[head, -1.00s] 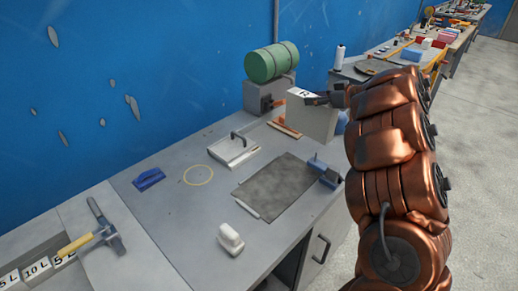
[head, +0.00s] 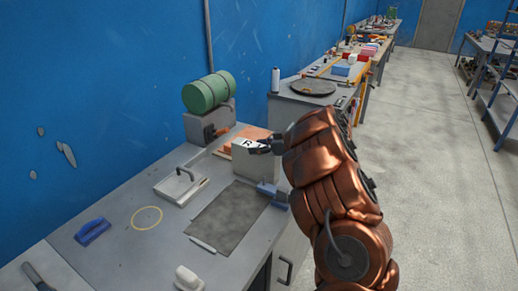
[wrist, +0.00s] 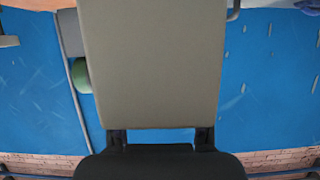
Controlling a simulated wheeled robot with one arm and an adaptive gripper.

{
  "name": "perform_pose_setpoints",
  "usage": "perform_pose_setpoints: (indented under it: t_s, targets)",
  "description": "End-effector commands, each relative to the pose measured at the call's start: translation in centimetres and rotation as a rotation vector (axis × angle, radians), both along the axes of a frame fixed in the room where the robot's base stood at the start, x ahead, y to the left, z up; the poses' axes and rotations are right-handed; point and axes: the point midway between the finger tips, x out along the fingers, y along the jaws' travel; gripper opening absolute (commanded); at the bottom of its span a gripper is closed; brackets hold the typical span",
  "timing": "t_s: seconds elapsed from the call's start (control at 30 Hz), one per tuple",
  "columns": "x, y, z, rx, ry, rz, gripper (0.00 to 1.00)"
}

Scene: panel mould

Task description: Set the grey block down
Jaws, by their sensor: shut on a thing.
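The grey block (head: 256,166) is a pale, flat-sided piece with a white label marked "R" on its top. My gripper (head: 265,147) is shut on its upper end, at the far right part of the bench in the head view. In the wrist view the block (wrist: 150,62) fills the middle, between the two dark fingers of my gripper (wrist: 160,138). Whether the block's lower edge touches the bench (head: 120,260) or hangs above it cannot be told. Its far side is hidden.
A dark mat (head: 230,217), blue clamp-like tool (head: 272,194), white tray (head: 171,192), yellow ring (head: 147,218), blue-handled tool (head: 92,231) and white object (head: 189,279) are on the bench. A green roll (head: 209,91) sits behind. Bare surface lies around the ring.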

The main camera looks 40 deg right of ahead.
Motion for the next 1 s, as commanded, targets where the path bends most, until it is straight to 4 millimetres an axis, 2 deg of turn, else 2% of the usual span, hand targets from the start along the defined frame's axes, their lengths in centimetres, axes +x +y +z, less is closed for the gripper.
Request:
perform_pose_setpoints:
  t_s: [0.1,0.47,0.5,0.73,1.0]
  targets:
    - [0.04,-0.05,-0.60,0.000,-0.005,-0.001,0.00]
    - [0.04,-0.05,-0.86,0.000,-0.004,-0.001,0.00]
    - [0.00,-0.02,-1.03,-0.001,-0.003,0.000,0.53]
    - [-0.01,-0.04,-1.06,-0.001,-0.002,-0.001,0.77]
    - [-0.01,-0.04,-1.08,-0.001,-0.002,-0.001,0.77]
